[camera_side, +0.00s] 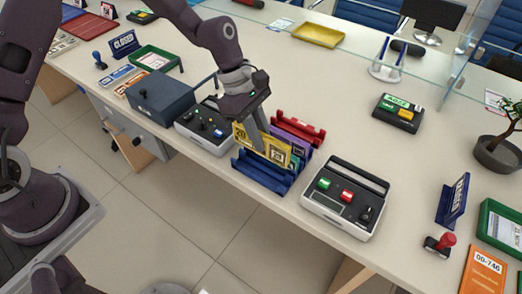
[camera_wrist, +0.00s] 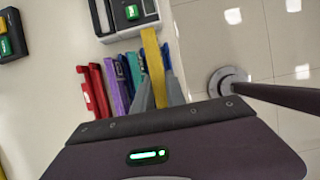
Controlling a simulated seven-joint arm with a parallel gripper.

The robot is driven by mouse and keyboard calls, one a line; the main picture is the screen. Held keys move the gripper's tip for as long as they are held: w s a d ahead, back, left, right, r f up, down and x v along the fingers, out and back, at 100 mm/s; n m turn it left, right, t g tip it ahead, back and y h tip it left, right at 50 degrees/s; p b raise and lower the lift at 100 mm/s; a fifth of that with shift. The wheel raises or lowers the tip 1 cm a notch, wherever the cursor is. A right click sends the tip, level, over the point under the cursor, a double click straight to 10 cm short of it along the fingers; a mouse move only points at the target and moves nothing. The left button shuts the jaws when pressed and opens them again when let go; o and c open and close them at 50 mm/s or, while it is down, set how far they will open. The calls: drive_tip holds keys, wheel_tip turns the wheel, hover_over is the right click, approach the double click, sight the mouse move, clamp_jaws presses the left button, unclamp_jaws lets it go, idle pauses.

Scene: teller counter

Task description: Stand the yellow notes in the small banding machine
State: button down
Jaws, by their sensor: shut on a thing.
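My gripper (camera_side: 258,142) is shut on the yellow notes (camera_side: 280,152), which stand upright on edge at the rack. They also show in the wrist view (camera_wrist: 153,58) between my fingers (camera_wrist: 161,92). The rack has a blue front part (camera_side: 262,180) and a red back part (camera_side: 307,124). Purple notes (camera_side: 295,128) and teal notes stand behind the yellow ones. I cannot tell whether the yellow notes touch the rack. A grey-white machine with a long dark slot and green and red buttons (camera_side: 335,214) stands to the right. Another machine (camera_side: 190,127) stands left, partly hidden.
A dark blue box (camera_side: 160,104) stands left of the left machine. A dark device with green and yellow keys (camera_side: 397,113) lies behind the right machine. A blue sign (camera_side: 453,201) and red-handled stamp (camera_side: 440,243) stand further right. The counter behind the rack is mostly clear.

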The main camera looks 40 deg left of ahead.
drive_tip(key=shift+w+a+f, duration=0.6)
drive_tip(key=shift+w+a, duration=1.2)
drive_tip(key=shift+a, duration=1.75)
drive_tip(key=shift+w+a+f, duration=0.65)
drive_tip(key=shift+w+a, duration=1.15)
drive_tip(key=shift+a, duration=1.7)
drive_tip(key=shift+w+a+f, duration=0.6)
drive_tip(key=shift+w+a, duration=1.2)
drive_tip(key=shift+a, duration=1.75)
drive_tip(key=shift+f, duration=0.1)
drive_tip(key=shift+f, duration=1)
drive_tip(key=c, duration=1.3)
unclamp_jaws()
